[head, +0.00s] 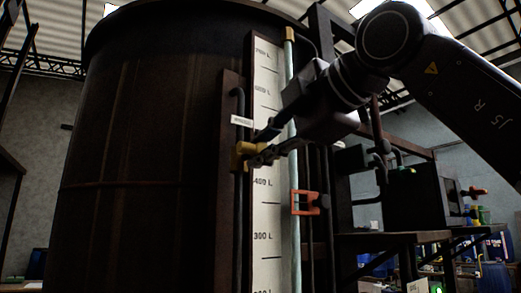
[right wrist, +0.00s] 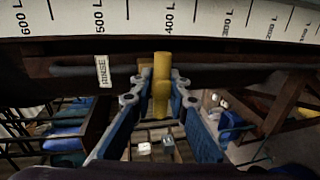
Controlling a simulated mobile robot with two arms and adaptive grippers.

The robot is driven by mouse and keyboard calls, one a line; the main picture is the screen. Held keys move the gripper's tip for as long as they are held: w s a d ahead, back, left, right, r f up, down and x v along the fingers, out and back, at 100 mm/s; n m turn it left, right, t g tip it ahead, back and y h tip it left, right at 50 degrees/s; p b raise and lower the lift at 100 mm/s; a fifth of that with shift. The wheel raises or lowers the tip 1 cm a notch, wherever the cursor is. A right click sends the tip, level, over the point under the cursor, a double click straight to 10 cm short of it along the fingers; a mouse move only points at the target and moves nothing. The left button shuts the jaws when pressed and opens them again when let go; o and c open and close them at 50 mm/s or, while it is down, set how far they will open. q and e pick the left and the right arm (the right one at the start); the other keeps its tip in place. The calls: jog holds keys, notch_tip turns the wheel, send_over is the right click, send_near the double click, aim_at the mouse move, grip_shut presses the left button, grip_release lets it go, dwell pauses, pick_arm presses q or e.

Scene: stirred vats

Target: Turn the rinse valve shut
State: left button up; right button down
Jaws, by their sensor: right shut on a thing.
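The rinse valve is a yellow handle (head: 244,151) on a thin dark vertical pipe beside the tank's level scale. A white tag hangs above it in the head view; in the right wrist view the tag (right wrist: 102,71) reads RINSE. In that view the yellow handle (right wrist: 161,92) stands crosswise to the pipe (right wrist: 80,70). My right gripper (head: 259,151) reaches in from the right and is shut on the handle, with one blue-padded finger on each side of it. The fingers partly cover the valve in the head view. My left gripper is not in view.
The large dark rusty vat (head: 150,150) fills the left. The white level scale (head: 267,215) and a pale sight tube (head: 293,240) with an orange clamp (head: 309,203) stand close by my right arm. Dark pipes and a bench (head: 395,238) lie to the right.

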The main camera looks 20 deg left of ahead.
jog(key=c, duration=1.8)
grip_release()
jog(key=shift+w, duration=0.1)
jog(key=shift+c, duration=0.2)
jog(key=shift+d, duration=0.1)
jog(key=v, duration=1.2)
